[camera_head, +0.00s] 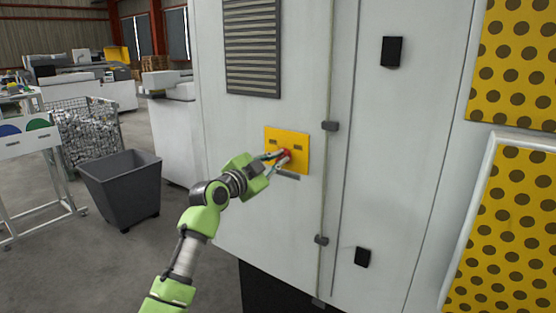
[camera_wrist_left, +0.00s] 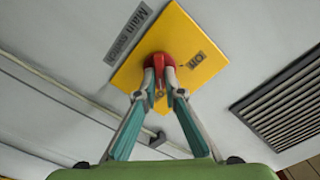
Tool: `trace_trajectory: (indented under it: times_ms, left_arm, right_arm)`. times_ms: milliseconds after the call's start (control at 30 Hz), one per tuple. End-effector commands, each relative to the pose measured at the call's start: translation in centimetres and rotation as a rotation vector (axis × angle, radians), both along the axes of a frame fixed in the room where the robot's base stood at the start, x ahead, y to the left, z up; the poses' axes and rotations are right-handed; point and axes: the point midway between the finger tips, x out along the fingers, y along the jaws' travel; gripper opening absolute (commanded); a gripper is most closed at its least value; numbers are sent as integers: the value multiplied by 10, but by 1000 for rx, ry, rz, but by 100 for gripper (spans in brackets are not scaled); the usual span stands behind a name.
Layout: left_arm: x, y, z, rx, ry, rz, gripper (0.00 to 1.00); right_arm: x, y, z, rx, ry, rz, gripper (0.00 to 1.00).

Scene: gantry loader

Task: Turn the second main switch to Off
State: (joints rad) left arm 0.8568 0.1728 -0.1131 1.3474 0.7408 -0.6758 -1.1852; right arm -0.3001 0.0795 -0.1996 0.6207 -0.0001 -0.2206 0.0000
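The main switch is a red knob (camera_head: 286,154) on a square yellow plate (camera_head: 300,138) fixed to the light grey cabinet front. It also shows in the left wrist view as a rounded red knob (camera_wrist_left: 158,61) on the yellow plate (camera_wrist_left: 178,28). An "Off" label (camera_wrist_left: 196,60) sits beside the knob, and a "Main switch" label (camera_wrist_left: 129,32) is next to the plate. My left gripper (camera_head: 281,157) is at the knob; in the wrist view its fingertips (camera_wrist_left: 160,72) pinch the knob's red grip between them. The fingers hide part of the knob, so its exact angle is unclear.
The cabinet has a louvred vent (camera_head: 252,47) above the plate and black latches (camera_head: 391,51) on the right door. Yellow perforated panels (camera_head: 515,65) stand at the right. A grey bin (camera_head: 122,185) and a wire crate (camera_head: 86,130) stand on the floor at left.

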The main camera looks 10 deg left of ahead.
Motion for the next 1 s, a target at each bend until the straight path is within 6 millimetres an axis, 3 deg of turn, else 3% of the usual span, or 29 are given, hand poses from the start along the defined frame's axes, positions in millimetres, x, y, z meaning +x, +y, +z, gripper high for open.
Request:
trace_trajectory:
  times_ms: [467,1000]
  left_arm:
    - [0,0,-1,-48,23,0,0]
    - [1,3,1,-452,190,1,0]
  right_arm:
    - [0,0,1,0,0,0,0]
    - [0,0,14,0,0,0,0]
